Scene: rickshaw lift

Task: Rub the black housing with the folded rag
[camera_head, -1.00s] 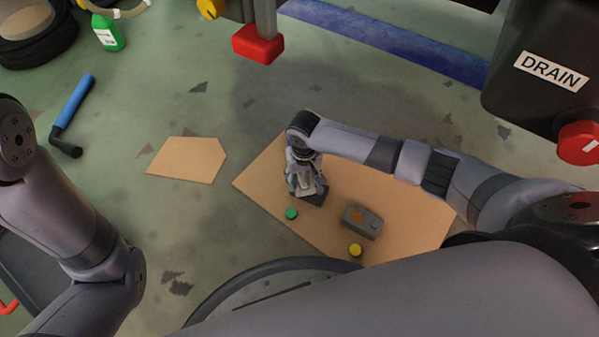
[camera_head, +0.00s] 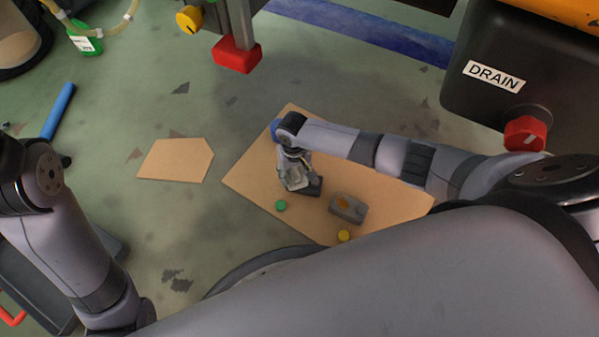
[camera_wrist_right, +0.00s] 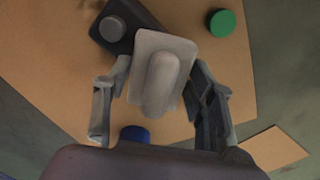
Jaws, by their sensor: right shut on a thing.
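My right gripper (camera_head: 296,180) is over the brown board, pointing down, shut on the folded rag (camera_wrist_right: 178,50). In the right wrist view the rag is a pale grey pad with a raised ridge, between the two fingers (camera_wrist_right: 160,85). The black housing (camera_head: 315,187) lies on the board beside and partly under the rag. In the right wrist view the housing (camera_wrist_right: 120,28) shows a round grey knob, and the rag overlaps its right end. Whether they touch I cannot tell. My left arm is at the left edge; its gripper is out of view.
A grey block with an orange patch (camera_head: 348,208), a yellow cap (camera_head: 343,236) and a green cap (camera_head: 280,205) lie on the board (camera_head: 395,200). A blue cap (camera_wrist_right: 135,133) is near my gripper. A black DRAIN tank (camera_head: 480,75) hangs at upper right.

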